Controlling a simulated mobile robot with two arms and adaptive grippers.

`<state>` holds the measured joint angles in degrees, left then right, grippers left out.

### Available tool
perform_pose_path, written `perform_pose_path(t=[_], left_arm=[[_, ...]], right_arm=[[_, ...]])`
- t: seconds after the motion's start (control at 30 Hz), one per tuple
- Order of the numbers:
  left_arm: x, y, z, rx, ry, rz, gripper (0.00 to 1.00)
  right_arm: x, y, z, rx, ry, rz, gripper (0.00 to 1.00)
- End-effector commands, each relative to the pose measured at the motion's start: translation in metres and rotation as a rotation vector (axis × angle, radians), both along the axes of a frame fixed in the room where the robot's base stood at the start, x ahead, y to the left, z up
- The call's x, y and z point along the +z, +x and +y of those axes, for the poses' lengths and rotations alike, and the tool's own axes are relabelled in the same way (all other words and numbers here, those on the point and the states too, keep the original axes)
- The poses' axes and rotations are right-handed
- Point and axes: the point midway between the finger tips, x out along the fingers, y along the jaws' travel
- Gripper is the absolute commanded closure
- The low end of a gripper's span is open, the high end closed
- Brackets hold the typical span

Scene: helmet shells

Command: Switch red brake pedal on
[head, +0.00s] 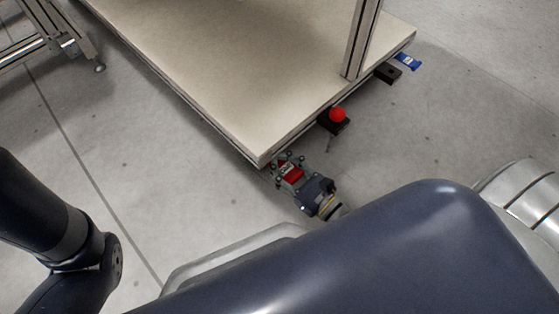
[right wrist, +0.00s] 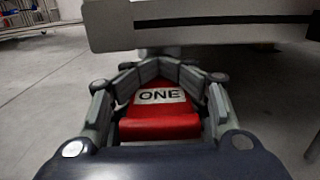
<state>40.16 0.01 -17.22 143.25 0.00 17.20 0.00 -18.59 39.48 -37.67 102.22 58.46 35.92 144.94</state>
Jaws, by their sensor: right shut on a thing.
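The red brake pedal (head: 292,175) is at the near corner of the cart, low by the floor. In the right wrist view the pedal (right wrist: 160,125) lies between my fingers, with a white label reading "ONE". My right gripper (head: 286,163) is shut on the pedal, and its fingers also show around it in the right wrist view (right wrist: 160,66). The far part of the pedal is hidden under the cart edge. My left arm shows at the left of the head view, but its gripper is out of view.
The cart's beige deck (head: 250,75) spreads above and beyond the pedal, with a metal post (head: 362,40) on it. A metal frame (head: 50,35) stands at the upper left.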

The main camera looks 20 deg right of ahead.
Motion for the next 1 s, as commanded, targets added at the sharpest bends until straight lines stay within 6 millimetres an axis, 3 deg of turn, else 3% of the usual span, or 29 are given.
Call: perform_pose_path(t=[0.33,0.73,0.77,0.8,0.87,1.0], left_arm=[[-0.0005,0.0002,0.0000,0.001,0.000,0.001,0.45],[-0.0006,0.0005,0.0001,0.001,0.000,0.001,0.45],[-0.0006,0.0005,0.0001,0.001,0.000,0.001,0.45],[-0.0006,0.0005,0.0001,0.001,0.000,0.001,0.45],[-0.0006,0.0005,0.0001,0.001,0.000,0.001,0.45],[-0.0006,0.0005,0.0001,0.001,0.000,0.001,0.45]], right_arm=[[-0.0066,0.0021,-0.0006,0.000,0.062,-0.175,1.00],[-0.0061,0.0007,-0.0001,0.005,0.071,-0.200,1.00],[-0.0061,0.0006,0.0000,0.005,0.071,-0.199,0.63],[-0.0061,0.0006,0.0000,0.005,0.071,-0.199,0.54],[-0.0060,0.0006,0.0000,0.005,0.071,-0.199,0.40],[-0.0057,0.0006,0.0002,0.005,0.072,-0.199,0.40]])
